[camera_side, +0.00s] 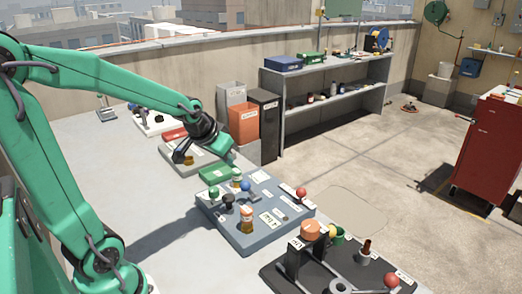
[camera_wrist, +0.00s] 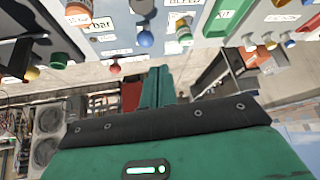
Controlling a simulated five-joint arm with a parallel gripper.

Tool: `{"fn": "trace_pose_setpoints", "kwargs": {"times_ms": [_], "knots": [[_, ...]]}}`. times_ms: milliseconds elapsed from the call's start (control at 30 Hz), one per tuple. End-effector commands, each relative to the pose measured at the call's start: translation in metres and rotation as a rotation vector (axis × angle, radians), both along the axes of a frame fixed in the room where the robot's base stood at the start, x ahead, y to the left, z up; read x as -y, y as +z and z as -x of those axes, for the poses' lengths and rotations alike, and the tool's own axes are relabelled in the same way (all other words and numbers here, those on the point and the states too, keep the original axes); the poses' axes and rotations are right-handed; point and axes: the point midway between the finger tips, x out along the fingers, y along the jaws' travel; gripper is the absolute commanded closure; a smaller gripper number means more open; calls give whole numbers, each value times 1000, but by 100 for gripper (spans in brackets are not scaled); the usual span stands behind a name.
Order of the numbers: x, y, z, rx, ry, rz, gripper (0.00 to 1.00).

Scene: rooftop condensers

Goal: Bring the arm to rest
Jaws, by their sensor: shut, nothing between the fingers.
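My gripper (camera_side: 231,158) is at the end of my green arm, above the workbench in the side view. Its fingers angle down to the right, near the far edge of a blue-grey panel (camera_side: 238,241). In the wrist view, my gripper (camera_wrist: 158,74) shows two green fingers side by side, closed together with nothing between them. The panel carries a blue knob (camera_side: 245,185), a green knob (camera_side: 213,191), a red knob (camera_side: 301,192) and an orange-capped part (camera_side: 247,213). Whether the fingertips touch anything is unclear.
A black panel (camera_side: 268,277) with knobs and levers lies at the front right. A green box (camera_side: 214,174) and a grey tray lie near the gripper. Orange (camera_side: 243,124) and black bins stand behind the bench. The bench top (camera_side: 110,165) at left is mostly clear.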

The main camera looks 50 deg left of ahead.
Motion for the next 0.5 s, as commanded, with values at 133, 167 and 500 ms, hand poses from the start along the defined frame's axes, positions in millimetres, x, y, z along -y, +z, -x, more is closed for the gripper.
{"fn": "trace_pose_setpoints", "kwargs": {"times_ms": [133,167,500], "knots": [[12,8,7,-1,-19,4,100],[16,10,9,-2,-25,6,100],[71,38,57,-28,-124,33,100]]}}
